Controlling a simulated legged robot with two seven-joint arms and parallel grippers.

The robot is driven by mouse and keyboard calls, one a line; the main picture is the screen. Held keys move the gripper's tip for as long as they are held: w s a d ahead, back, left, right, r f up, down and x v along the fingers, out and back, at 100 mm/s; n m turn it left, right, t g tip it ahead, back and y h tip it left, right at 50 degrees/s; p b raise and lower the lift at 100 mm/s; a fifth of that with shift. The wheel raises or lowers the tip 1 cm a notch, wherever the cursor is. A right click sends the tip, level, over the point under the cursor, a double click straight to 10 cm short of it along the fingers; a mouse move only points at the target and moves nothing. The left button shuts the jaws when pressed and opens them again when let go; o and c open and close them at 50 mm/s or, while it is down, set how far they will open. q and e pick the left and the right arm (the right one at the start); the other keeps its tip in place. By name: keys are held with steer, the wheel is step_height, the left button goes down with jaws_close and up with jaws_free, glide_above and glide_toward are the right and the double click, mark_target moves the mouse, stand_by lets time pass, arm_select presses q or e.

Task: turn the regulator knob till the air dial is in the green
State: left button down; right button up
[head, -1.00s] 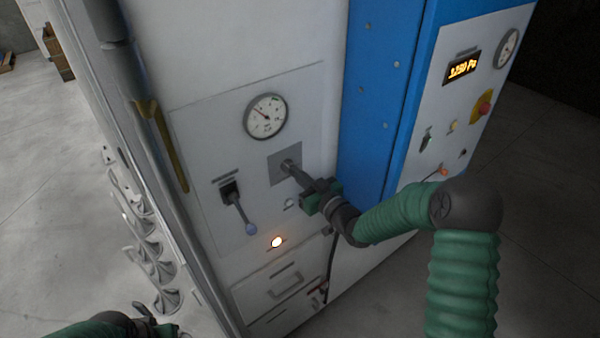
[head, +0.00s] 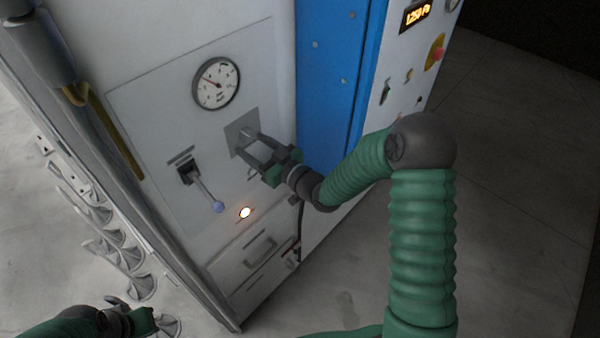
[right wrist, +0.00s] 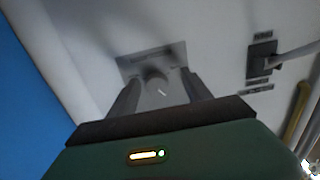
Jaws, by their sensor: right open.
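The regulator knob (head: 246,134) sits on a grey square plate (head: 236,146) on the white cabinet panel, below the air dial. In the right wrist view the knob (right wrist: 157,84) lies between my open fingers. My right gripper (head: 256,147) is open with its fingertips around or just in front of the knob; I cannot tell whether they touch it. The air dial (head: 216,84) is round and white, with its needle pointing up and left; its coloured zones are too small to tell. My left gripper (head: 135,312) is at the lower left, away from the panel; its jaw state is unclear.
A lit lamp (head: 245,212) and drawers (head: 262,245) are below. A blue post (head: 335,70) and a panel with a red button (head: 437,54) are at right. Hooks line the cabinet's left side.

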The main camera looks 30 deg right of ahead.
arm_select(q)
steer(key=shift+s+a+f, duration=0.1)
steer(key=shift+s+a, duration=0.3)
steer(key=shift+s, duration=0.1)
arm_select(e)
steer(key=v, duration=1.7)
